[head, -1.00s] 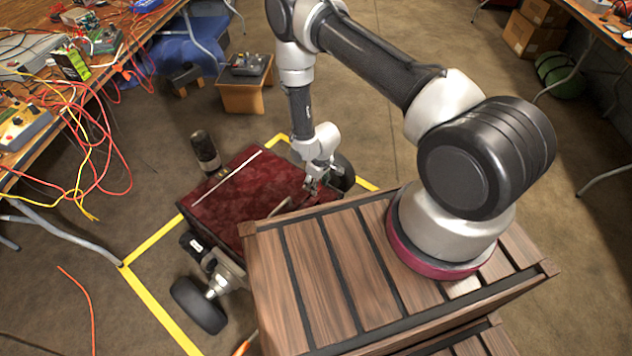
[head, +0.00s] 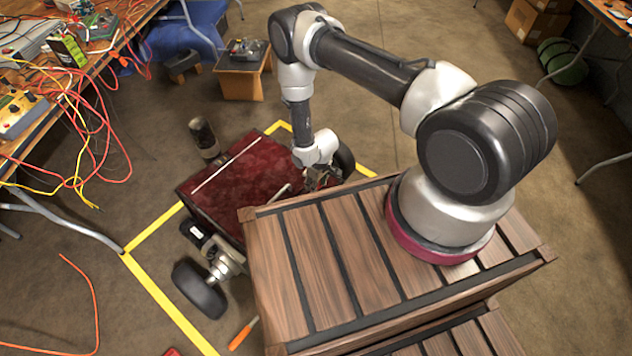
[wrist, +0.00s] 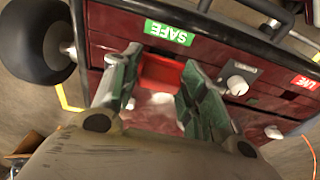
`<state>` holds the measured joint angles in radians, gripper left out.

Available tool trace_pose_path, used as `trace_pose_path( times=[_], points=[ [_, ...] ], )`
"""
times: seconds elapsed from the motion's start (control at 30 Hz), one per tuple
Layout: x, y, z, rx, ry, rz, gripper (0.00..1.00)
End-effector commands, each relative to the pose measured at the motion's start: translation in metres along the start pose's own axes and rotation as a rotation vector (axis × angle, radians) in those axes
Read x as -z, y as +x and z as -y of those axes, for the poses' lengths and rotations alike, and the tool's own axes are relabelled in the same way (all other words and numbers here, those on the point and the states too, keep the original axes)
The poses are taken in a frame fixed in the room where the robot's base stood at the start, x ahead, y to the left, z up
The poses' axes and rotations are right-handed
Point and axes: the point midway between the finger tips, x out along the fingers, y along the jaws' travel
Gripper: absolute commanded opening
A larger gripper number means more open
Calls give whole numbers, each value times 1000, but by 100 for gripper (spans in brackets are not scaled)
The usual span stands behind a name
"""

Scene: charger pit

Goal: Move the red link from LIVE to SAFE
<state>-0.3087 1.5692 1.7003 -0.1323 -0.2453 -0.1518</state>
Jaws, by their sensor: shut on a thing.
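The dark red wheeled machine (head: 230,185) stands on the floor inside a yellow outline. In the wrist view its side panel shows a green SAFE label (wrist: 169,33) and, further right, a red LIVE label (wrist: 304,82). The red link (wrist: 162,72) is between my fingers, just below the SAFE label in the picture. My gripper (wrist: 160,88) is shut on it; its patterned fingers stand on either side. Whether the link is fully seated cannot be told. In the head view my gripper (head: 322,178) is at the machine's near right side, and the link cannot be made out.
A white knob (wrist: 237,85) sits right of my fingers, close to them. A dark bar (wrist: 230,22) runs along the panel's edge. A wheel (wrist: 45,40) is at the left. An orange-handled tool (head: 243,333) lies on the floor. A cable-covered bench (head: 60,110) stands left.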

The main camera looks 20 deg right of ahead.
Motion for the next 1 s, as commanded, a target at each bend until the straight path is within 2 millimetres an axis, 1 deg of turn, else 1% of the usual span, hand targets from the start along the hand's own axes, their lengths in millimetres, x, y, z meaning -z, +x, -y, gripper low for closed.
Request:
trace_pose_path(
  times=[0.47, 1.0],
  points=[
    [0, 0, 0, 0, 0, 0, 20],
    [-1, 10, 0, 0, 0, 0, 20]
  ],
)
